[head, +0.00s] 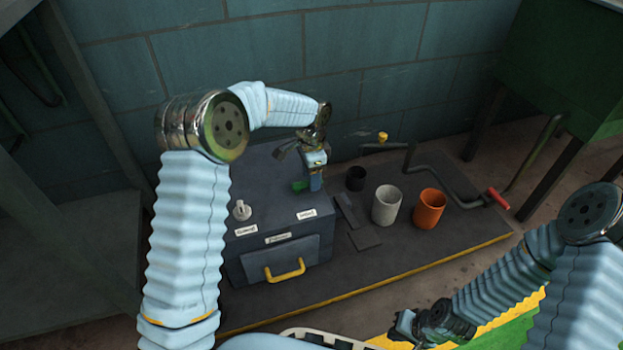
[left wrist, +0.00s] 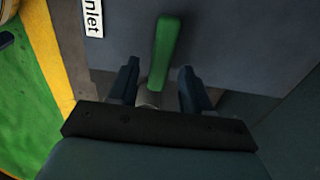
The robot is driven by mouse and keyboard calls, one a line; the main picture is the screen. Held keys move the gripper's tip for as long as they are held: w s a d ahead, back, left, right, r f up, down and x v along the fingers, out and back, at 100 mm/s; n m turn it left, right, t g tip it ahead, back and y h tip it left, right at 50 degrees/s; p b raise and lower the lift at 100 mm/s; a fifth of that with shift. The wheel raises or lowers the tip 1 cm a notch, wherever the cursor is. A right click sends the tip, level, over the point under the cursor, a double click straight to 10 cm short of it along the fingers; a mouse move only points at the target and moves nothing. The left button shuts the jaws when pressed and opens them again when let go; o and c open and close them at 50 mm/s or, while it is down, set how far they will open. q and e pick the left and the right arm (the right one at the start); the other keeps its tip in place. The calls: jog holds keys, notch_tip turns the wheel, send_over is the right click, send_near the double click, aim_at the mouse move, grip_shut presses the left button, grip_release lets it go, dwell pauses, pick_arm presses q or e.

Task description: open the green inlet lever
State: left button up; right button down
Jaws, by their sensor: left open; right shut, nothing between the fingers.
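The green inlet lever (head: 299,186) is on the grey box (head: 262,183), near its top right edge behind the "Inlet" label. In the left wrist view the lever (left wrist: 165,48) is a green bar whose near end reaches between the fingers. A label ending in "nlet" (left wrist: 92,17) is beside it. My left gripper (head: 312,183) is open over the lever, with one finger on each side (left wrist: 160,84) and visible gaps to both. Whether the lever's near end touches anything is hidden. My right gripper (head: 402,325) is shut and empty at the bottom, away from the box.
The box has a pale knob (head: 242,211) on top and a yellow handle (head: 286,271) in front. To its right stand a black cup (head: 356,179), a grey cup (head: 386,205) and an orange cup (head: 430,209). A red-gripped crank (head: 497,198) is further right.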

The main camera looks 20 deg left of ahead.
pick_arm(q)
jog(key=shift+f, duration=0.3)
grip_shut()
